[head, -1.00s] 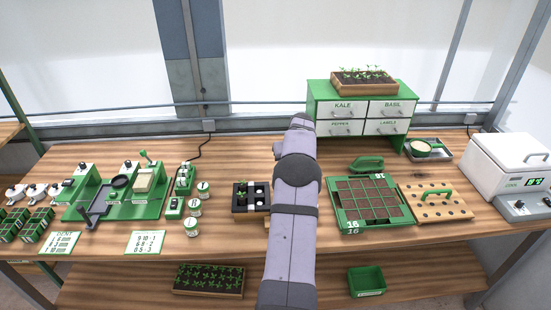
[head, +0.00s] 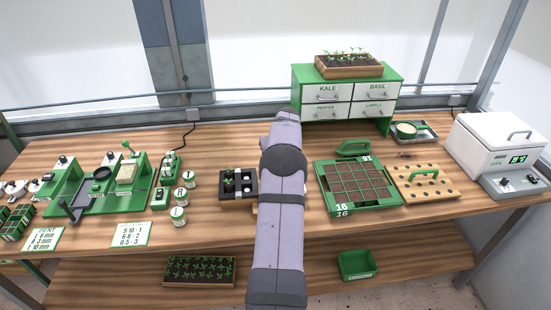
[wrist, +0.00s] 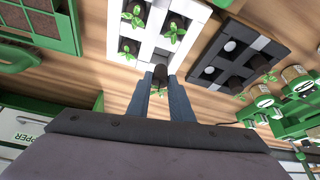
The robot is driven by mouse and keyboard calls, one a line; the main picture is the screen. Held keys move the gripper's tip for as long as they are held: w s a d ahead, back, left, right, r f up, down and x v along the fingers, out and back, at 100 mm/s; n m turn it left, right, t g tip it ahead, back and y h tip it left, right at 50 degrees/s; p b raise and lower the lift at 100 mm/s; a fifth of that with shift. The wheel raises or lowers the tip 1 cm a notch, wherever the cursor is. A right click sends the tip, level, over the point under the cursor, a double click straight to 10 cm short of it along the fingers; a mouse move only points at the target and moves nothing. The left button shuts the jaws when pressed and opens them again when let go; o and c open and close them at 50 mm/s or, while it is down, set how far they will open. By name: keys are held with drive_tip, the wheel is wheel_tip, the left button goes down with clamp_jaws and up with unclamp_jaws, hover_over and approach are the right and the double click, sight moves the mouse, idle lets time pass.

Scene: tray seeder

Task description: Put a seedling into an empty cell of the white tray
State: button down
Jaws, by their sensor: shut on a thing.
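The white tray (wrist: 151,40) lies ahead of my gripper in the wrist view, with green seedlings in dark soil plugs in several cells. My gripper (wrist: 160,80) is shut on a seedling (wrist: 159,75), a dark soil plug with small green leaves, held between its two blue-grey fingers. The plug overlaps the tray's near edge in the picture; whether it is above or inside a cell I cannot tell. In the head view my arm hides the gripper and most or all of the white tray.
A black tray (head: 256,196) with white domes and greenery stands left of my arm; it also shows in the wrist view (wrist: 282,52). A green tray of soil squares (head: 320,180) lies right. Labelled jars (head: 179,195) stand further left. A drawer cabinet (head: 298,75) stands behind.

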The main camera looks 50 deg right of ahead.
drive_tip(key=shift+f+b, duration=1.15)
drive_tip(key=shift+f, duration=0.85)
drive_tip(key=c, duration=1.5)
unclamp_jaws()
drive_tip(key=shift+r, duration=0.1)
drive_tip(key=shift+b+v, duration=1.5)
drive_tip(key=shift+v, duration=2.1)
drive_tip(key=shift+a, duration=0.1)
